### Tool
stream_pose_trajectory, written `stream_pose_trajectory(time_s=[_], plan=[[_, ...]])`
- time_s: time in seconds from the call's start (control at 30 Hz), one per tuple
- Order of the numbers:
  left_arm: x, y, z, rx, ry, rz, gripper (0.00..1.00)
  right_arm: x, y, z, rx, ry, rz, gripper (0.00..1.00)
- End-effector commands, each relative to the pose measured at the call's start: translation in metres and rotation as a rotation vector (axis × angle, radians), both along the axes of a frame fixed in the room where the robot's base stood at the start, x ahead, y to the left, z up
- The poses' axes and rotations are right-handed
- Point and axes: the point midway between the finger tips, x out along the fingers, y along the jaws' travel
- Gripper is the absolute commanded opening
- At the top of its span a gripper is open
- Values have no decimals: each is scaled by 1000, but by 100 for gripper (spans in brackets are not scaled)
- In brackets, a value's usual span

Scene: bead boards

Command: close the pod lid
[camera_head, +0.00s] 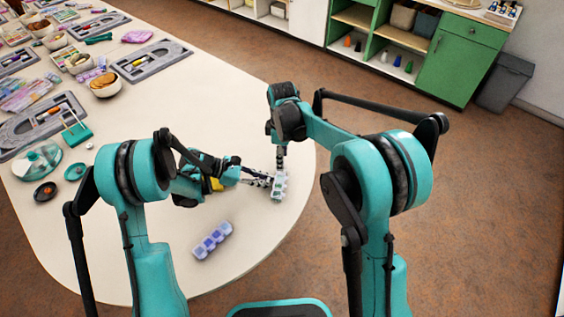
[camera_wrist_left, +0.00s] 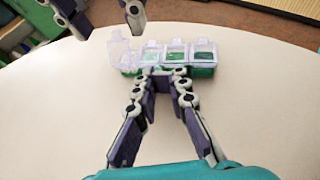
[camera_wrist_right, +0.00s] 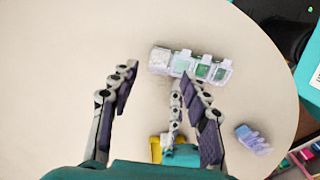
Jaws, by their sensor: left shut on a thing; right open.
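The green pod row (camera_head: 279,187) with clear lids lies near the table's rounded end. In the left wrist view the pod row (camera_wrist_left: 203,71) runs across the top, with a pale lid (camera_wrist_left: 119,46) standing up at its left end. My left gripper (camera_head: 269,182) is shut on the pod row's near side, as its fingertips (camera_wrist_left: 162,72) show. My right gripper (camera_head: 281,153) is above the row, open and empty. In the right wrist view its fingers (camera_wrist_right: 159,76) are spread, with the row (camera_wrist_right: 204,70) just beyond. The exact lid angles are hard to tell.
A violet-blue pod row (camera_head: 212,240) lies apart on the near table; the right wrist view also shows it (camera_wrist_right: 252,140). Trays, bowls and small dishes (camera_head: 75,172) crowd the table's left side. The table around the green row is clear; its curved edge is close on the right.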

Motion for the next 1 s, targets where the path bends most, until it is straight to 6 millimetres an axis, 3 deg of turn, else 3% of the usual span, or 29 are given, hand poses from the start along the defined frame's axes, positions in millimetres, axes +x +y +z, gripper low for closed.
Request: stream_pose_trajectory(time_s=[0.2,0.53,0.57,0.7,0.73,1.0], plan=[[0,0,0,0,0,0,0,0,0,-24,1,0,0,47],[0,0,0,0,0,0,0,0,0,-28,1,0,0,47],[0,0,0,0,0,0,0,0,0,-28,1,0,0,42],[0,0,0,0,0,0,0,0,0,-28,1,0,0,5],[0,0,0,0,0,0,0,0,0,-28,1,0,0,0],[0,0,0,0,0,0,0,-1,-5,-30,64,-13,-4,0]])
